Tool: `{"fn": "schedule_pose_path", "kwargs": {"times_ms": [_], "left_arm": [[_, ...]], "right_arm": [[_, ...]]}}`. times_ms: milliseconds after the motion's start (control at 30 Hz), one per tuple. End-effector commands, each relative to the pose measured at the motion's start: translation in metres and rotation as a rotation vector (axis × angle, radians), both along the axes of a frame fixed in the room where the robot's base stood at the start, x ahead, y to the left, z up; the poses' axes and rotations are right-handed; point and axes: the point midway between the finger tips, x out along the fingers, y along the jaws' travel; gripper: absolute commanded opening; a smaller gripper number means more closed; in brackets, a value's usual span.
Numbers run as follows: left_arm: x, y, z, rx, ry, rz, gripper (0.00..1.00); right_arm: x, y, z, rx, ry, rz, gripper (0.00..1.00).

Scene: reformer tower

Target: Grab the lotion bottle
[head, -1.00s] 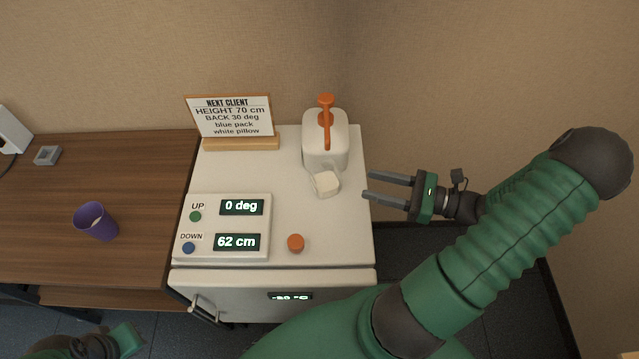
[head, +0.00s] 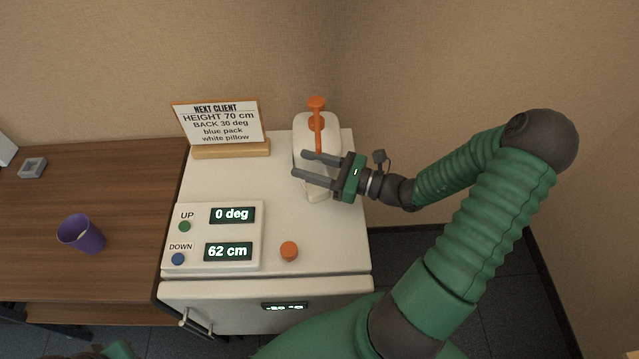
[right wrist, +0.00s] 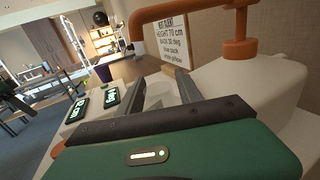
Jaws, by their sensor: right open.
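The lotion bottle (head: 303,129) is white with an orange pump (head: 317,104) and stands upright at the back right of the white cabinet top. In the right wrist view its white body (right wrist: 255,88) and orange pump (right wrist: 240,45) fill the right side, outside the fingers. My right gripper (head: 300,163) is open, its fingers pointing left across the front of the bottle and hiding its lower part. A small pale block (right wrist: 158,93) shows between the fingers in the right wrist view. I cannot tell whether anything touches. My left gripper's fingers are not in view.
A control panel (head: 243,235) with two displays and an orange knob (head: 289,251) are at the cabinet's front. A sign (head: 218,123) stands at the back left. A purple cup (head: 82,233) is on the wooden desk. Walls close off the back and right.

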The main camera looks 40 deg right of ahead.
Motion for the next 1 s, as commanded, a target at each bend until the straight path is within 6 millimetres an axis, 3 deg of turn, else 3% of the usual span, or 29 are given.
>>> {"fn": "schedule_pose_path", "kwargs": {"times_ms": [233,567,1000], "left_arm": [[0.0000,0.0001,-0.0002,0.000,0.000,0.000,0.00],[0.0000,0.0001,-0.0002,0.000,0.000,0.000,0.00],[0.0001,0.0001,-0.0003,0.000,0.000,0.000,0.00]], "right_arm": [[0.0028,0.0010,-0.0003,0.000,0.002,-0.001,0.41],[0.0026,0.0002,-0.0007,0.000,0.002,-0.001,0.00],[0.0024,0.0000,-0.0012,0.000,0.003,-0.002,0.00]]}}
